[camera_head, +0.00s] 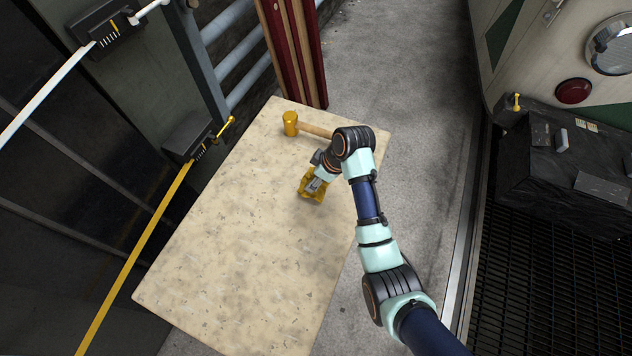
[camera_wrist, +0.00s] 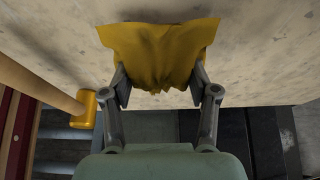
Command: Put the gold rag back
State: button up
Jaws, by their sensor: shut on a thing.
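The gold rag (camera_wrist: 160,55) is bunched between the two fingers of my gripper (camera_wrist: 160,82) in the wrist view. Its loose part spreads out beyond the fingertips. In the head view the rag (camera_head: 306,190) shows at the end of my gripper (camera_head: 314,184), over the upper right part of the pale speckled board (camera_head: 230,240). I cannot tell whether the rag touches the board.
A mallet with a gold head (camera_head: 290,123) and wooden handle lies near the board's far edge, close to my arm. Red and wooden posts (camera_head: 292,50) stand behind it. Levers with yellow (camera_head: 150,240) and white bars are at left. The board's near half is clear.

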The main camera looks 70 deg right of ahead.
aim_at(325, 187)
jog(key=shift+f, duration=1.3)
jog(key=o, duration=1)
jog(key=shift+f, duration=0.1)
jog(key=shift+f, duration=0.2)
jog(key=shift+b, duration=0.45)
jog(key=p+v, duration=0.2)
jog(key=v, duration=0.6)
jog(key=shift+a, duration=0.1)
jog(key=shift+s, duration=0.1)
jog(key=shift+a, duration=0.1)
